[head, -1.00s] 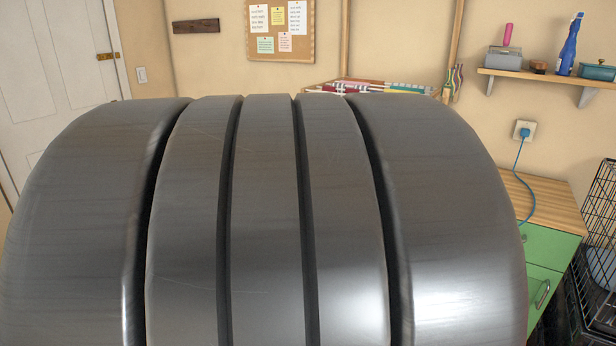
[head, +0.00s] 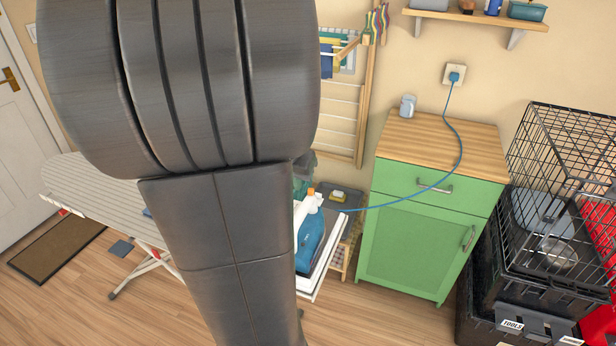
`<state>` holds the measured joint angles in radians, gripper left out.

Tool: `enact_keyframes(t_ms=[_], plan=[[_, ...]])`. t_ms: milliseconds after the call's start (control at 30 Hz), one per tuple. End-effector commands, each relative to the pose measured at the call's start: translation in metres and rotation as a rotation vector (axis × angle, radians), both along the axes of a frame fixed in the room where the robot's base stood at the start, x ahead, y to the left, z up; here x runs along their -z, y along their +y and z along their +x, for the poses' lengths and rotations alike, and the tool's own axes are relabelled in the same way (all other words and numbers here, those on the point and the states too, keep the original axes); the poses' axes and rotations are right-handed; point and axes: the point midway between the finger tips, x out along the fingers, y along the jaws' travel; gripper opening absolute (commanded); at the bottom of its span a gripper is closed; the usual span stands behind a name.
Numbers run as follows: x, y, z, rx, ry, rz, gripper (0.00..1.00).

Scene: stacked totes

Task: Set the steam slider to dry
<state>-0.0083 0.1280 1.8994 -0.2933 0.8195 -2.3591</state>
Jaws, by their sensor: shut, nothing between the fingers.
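I cannot make out an iron or its steam slider in the head view. My gripper is not in view.
A green cabinet (head: 418,232) with a wooden top stands right of the bottle. Black tool boxes (head: 512,325) and a wire cage (head: 565,150) fill the right side. A drying rack (head: 343,120) is on the wall. A brown mat (head: 58,247) lies on the floor at left.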

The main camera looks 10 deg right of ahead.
Motion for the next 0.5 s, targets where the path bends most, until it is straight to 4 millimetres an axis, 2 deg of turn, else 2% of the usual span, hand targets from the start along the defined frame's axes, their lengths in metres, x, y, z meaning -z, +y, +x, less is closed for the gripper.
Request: enact_keyframes(t_ms=[367,500], plan=[[0.0003,-0.0003,0.0008,-0.007,0.001,-0.003,0.0],[0.0088,-0.0023,0.0029,-0.006,0.003,-0.003,0.0]])
